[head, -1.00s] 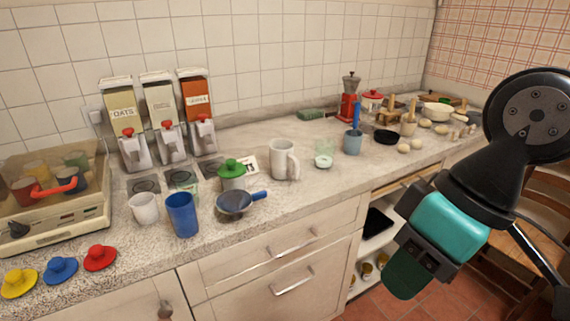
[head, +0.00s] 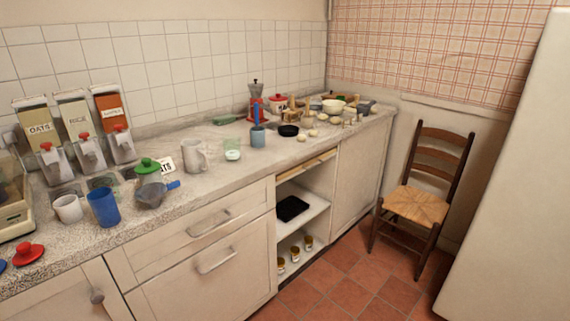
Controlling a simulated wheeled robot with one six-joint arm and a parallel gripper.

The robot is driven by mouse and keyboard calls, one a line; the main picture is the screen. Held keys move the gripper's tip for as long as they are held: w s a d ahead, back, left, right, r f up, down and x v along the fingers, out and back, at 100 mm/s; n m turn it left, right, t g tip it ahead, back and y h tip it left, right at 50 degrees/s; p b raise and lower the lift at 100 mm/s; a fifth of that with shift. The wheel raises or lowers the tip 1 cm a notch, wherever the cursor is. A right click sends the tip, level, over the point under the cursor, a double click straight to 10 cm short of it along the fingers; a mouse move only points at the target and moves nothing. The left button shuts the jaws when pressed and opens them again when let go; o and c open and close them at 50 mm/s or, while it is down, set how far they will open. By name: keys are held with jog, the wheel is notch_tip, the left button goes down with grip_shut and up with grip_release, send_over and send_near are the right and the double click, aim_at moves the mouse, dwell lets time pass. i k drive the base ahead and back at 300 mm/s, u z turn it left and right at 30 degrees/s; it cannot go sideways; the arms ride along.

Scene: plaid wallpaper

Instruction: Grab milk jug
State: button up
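A white jug with a handle on its right (head: 194,156) stands upright on the speckled countertop (head: 222,190), in the left half of the head view. It looks like the milk jug, though no label shows. A card is just to its left, and a small pale green cup is to its right. My gripper is not in view, so its opening and any contents cannot be seen.
A blue cup (head: 103,207), a white cup (head: 68,208) and a grey pan with a blue handle (head: 151,192) stand left of the jug. A chair (head: 424,190) and red-tiled floor (head: 350,292) lie right of the cabinets.

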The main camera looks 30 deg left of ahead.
aim_at(196, 159)
jog(key=z, duration=0.5)
jog(key=i, duration=1.5)
jog(key=u, duration=0.9)
jog(key=i, duration=0.85)
jog(key=u, duration=1.5)
jog(key=i, duration=0.6)
jog(key=u, duration=0.5)
